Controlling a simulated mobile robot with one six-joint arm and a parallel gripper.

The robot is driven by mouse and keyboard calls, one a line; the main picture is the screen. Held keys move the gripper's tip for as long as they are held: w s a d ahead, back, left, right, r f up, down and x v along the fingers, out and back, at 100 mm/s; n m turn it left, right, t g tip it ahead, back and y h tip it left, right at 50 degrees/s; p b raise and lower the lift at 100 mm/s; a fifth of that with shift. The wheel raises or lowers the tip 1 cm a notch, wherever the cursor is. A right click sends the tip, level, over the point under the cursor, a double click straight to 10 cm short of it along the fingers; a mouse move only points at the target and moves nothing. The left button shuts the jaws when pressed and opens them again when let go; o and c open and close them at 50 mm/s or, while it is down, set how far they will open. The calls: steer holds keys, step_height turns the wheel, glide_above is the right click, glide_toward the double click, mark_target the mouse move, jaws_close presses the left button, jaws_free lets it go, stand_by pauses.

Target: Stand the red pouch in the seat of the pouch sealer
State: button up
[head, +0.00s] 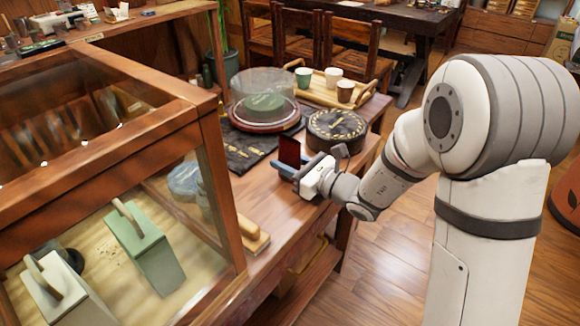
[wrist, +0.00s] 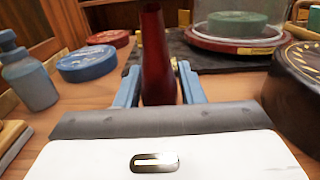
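The red pouch (head: 290,151) stands upright between the blue fingers of my gripper (head: 296,170), over the side table. In the wrist view the pouch (wrist: 156,58) is narrow at the top and wider below, and fills the gap between my fingers (wrist: 158,88). The fingers look shut on it. Its lower end is hidden by my fingers and gripper body, so I cannot tell whether it touches the table. I cannot pick out the pouch sealer for certain; a small white and dark device (head: 44,22) sits on the far left counter.
A glass case (head: 205,130) stands left of my gripper. Beyond it are a dark mat (head: 243,160), a clear dome (head: 262,84) over a green cake, a dark round cake (head: 336,124) and a tray (head: 316,98) with cups. Blue containers (wrist: 87,64) stand left in the wrist view.

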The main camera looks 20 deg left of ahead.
steer(key=c, duration=0.7)
steer(key=shift+r, duration=0.1)
